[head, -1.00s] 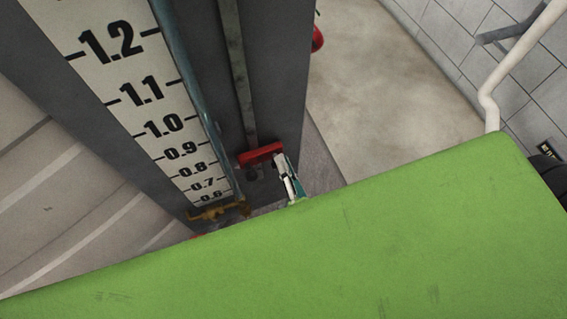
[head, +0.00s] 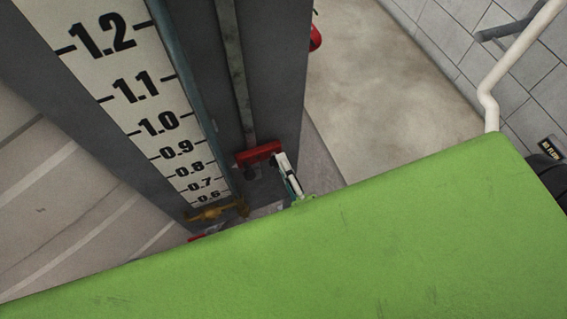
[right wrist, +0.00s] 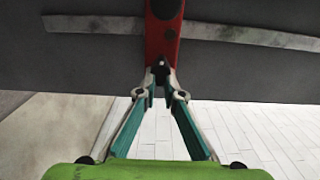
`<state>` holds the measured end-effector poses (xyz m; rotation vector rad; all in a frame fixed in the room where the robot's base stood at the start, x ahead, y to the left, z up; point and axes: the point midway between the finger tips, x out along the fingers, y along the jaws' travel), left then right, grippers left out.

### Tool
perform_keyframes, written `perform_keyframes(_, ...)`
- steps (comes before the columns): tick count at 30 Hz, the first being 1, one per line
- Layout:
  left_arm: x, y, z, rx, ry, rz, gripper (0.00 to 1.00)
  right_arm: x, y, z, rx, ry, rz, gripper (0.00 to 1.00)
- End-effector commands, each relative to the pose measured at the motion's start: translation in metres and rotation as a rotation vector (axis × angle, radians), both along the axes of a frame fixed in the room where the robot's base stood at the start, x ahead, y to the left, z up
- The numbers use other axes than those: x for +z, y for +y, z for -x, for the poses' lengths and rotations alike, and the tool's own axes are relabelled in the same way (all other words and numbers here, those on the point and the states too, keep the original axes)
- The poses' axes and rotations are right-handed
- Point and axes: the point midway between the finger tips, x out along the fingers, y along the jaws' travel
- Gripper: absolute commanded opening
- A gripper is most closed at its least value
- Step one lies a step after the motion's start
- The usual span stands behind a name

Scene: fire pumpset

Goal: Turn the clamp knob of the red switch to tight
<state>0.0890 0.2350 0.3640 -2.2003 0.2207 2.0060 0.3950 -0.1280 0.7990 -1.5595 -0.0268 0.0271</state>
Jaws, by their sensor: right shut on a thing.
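The red switch (head: 259,153) sits on the dark grey post at the lower end of a long narrow strip. In the right wrist view the red switch (right wrist: 163,38) stands upright with dark round spots on its face. My right gripper (head: 281,160) is beside the red switch's right end in the head view. In the right wrist view its fingertips (right wrist: 160,76) are closed together on the small dark clamp knob (right wrist: 161,68) at the switch's lower end. The fingertips hide most of the knob, so its angle cannot be told. My left gripper is not in view.
A white level scale (head: 139,98) with black numbers runs along the post's left side. A brass valve (head: 213,212) is at its foot. A white pipe (head: 489,85) stands by the tiled wall at right. Bare floor (head: 390,110) lies right of the post.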

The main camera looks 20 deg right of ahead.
Motion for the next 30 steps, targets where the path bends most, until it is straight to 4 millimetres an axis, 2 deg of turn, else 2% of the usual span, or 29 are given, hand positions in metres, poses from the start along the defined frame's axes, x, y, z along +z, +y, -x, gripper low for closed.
perform_keyframes(11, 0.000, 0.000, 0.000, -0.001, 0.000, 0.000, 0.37, 0.000, -0.001, 0.000, -0.002, -0.001, -0.006, 0.00)
perform_keyframes(12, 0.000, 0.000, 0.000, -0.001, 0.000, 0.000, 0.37, 0.000, -0.001, 0.000, -0.002, -0.001, -0.006, 0.18)
perform_keyframes(13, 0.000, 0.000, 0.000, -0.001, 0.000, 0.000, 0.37, 0.000, -0.001, 0.000, -0.002, -0.001, -0.006, 0.25)
perform_keyframes(24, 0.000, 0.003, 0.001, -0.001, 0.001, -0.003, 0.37, 0.000, 0.000, 0.002, 0.000, 0.001, -0.004, 0.25)
perform_keyframes(26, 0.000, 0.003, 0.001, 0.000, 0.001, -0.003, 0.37, 0.000, 0.000, 0.006, 0.000, 0.001, -0.003, 0.25)
perform_keyframes(30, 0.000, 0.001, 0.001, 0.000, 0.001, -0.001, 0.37, -0.001, -0.001, 0.028, 0.000, 0.003, -0.004, 0.25)
